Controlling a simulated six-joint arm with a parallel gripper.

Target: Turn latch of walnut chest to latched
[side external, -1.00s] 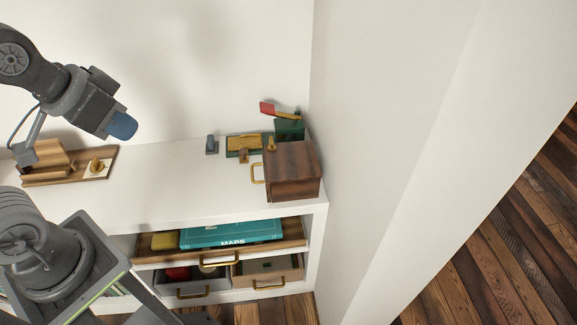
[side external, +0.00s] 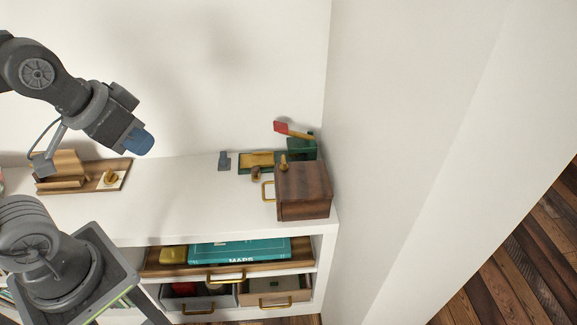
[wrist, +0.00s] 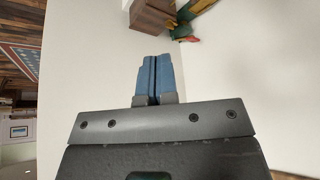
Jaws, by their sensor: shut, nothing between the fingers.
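The walnut chest (side external: 304,192) is a dark brown wooden box at the right end of the white shelf top, near the side wall. A brass handle (side external: 267,190) sticks out on its left side, and a small brass piece (side external: 284,164) shows at its upper left edge. I cannot tell the latch's position. The chest also shows at the top of the wrist view (wrist: 152,17), partly cut off. My gripper (side external: 139,142) has blue fingers and is empty. It hangs above the shelf, well left of the chest. In the wrist view its fingers (wrist: 153,78) are pressed together.
A green box with a red-tipped lever (side external: 301,146), a green-and-brass block (side external: 257,161) and a small grey piece (side external: 224,161) stand behind or left of the chest. A wooden board with a brass knob (side external: 111,177) lies left. The shelf's middle is clear.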

